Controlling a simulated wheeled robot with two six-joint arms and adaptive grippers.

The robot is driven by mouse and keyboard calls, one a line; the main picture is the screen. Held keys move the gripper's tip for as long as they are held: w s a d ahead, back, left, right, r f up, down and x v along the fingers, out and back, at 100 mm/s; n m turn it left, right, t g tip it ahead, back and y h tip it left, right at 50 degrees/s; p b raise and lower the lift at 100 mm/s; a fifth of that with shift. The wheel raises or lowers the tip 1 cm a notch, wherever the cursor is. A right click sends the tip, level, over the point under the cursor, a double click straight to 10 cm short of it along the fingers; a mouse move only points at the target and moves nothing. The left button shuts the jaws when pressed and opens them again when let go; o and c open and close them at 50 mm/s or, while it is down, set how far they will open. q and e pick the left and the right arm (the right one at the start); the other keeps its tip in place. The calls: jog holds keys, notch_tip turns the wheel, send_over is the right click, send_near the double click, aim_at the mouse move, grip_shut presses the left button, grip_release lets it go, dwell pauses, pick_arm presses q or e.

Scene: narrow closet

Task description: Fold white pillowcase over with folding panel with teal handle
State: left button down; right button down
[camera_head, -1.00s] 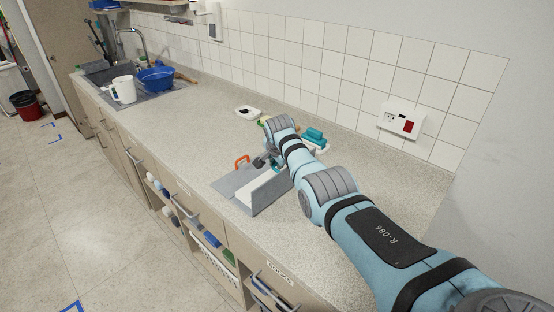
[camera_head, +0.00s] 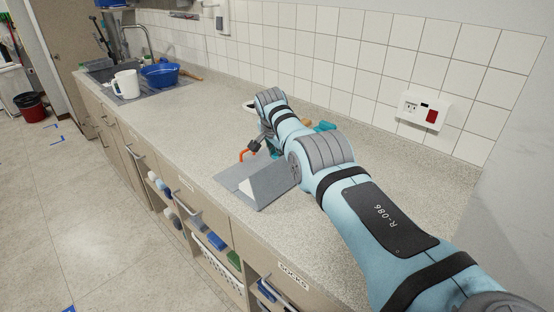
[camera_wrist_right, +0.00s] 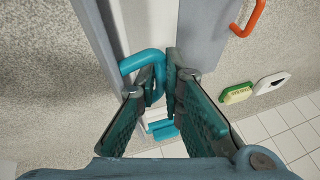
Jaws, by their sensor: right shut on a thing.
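A grey folding board (camera_head: 232,178) lies on the counter. One grey panel (camera_head: 273,183) stands raised and tilted on its right part. A small triangle of the white pillowcase (camera_head: 247,188) shows beside it; the panel hides the rest. In the right wrist view, white cloth (camera_wrist_right: 138,22) shows between grey panels. My right gripper (camera_wrist_right: 162,76) is shut on the teal handle (camera_wrist_right: 145,57). In the head view my right arm hides this grip. My left gripper is not in view.
An orange handle (camera_head: 249,149) stands at the board's far side. A green and yellow sponge (camera_wrist_right: 237,93) and a white dish (camera_wrist_right: 271,83) lie beyond. A blue basin (camera_head: 160,76) and white jug (camera_head: 126,84) stand by the sink. The counter between is clear.

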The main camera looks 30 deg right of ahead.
jog(key=shift+a+f, duration=0.15)
jog(key=shift+f, duration=0.05)
jog(key=c, duration=2)
grip_release()
jog(key=shift+f, duration=0.1)
jog(key=shift+s+a+r, duration=0.1)
jog(key=shift+a+r, duration=0.05)
jog(key=shift+r, duration=0.75)
jog(key=v, duration=0.7)
jog(key=shift+f, duration=0.2)
